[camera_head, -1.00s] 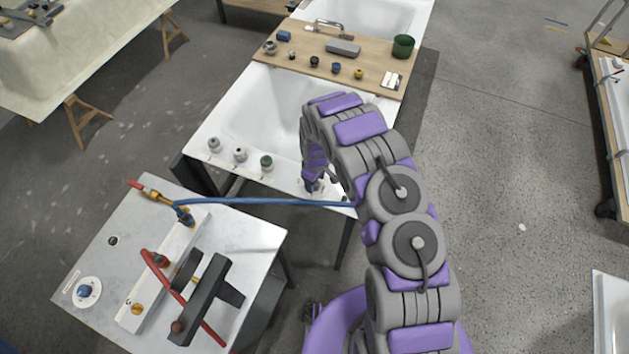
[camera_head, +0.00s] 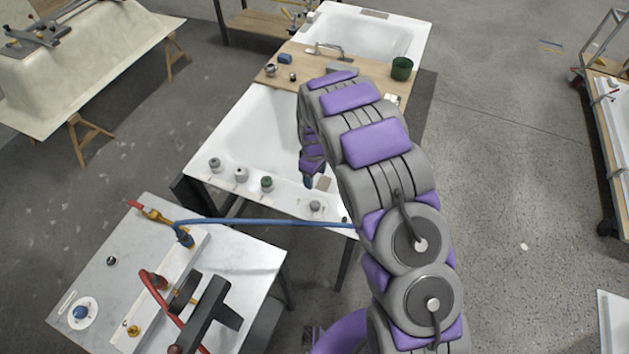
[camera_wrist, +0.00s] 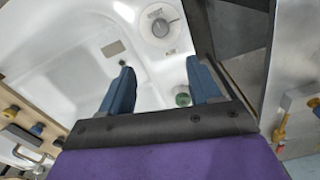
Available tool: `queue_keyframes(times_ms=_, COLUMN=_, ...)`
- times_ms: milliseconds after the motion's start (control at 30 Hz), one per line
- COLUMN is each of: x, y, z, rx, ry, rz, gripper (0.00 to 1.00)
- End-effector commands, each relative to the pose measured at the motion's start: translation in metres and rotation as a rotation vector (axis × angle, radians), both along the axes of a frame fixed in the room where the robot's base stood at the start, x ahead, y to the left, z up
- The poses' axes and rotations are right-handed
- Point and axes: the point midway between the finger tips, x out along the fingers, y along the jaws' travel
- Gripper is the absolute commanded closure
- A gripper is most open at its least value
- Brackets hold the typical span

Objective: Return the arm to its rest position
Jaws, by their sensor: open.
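My purple and grey arm rises from the bottom of the head view and bends over the near white bathtub shell (camera_head: 262,135). My gripper (camera_head: 317,181) hangs above the tub's near rim, partly hidden by the arm. In the wrist view my gripper (camera_wrist: 163,88) shows two blue fingers spread wide with nothing between them. A grey knob (camera_wrist: 160,28) on the tub rim lies beyond the fingertips, apart from them. The same knob shows in the head view (camera_head: 315,206).
Several knobs, one of them a green knob (camera_head: 267,183), stand along the rim. A wooden board (camera_head: 290,50) bears small parts and a green cup (camera_head: 402,68). A marble-topped table (camera_head: 235,262) with valves stands at the lower left; a blue hose (camera_head: 270,222) stretches from it.

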Motion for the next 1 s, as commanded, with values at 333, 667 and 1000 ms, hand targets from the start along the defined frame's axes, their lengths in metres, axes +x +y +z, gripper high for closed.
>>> queue_keyframes(times_ms=333, x=-0.001, y=0.000, z=0.004, rx=-0.001, ry=0.002, rz=0.000, gripper=0.37)
queue_keyframes(times_ms=667, x=-0.001, y=-0.001, z=0.005, rx=-0.001, ry=0.002, rz=-0.003, gripper=0.37)
queue_keyframes(times_ms=1000, x=-0.031, y=-0.047, z=0.064, rx=-0.027, ry=0.010, rz=-0.173, gripper=0.37)
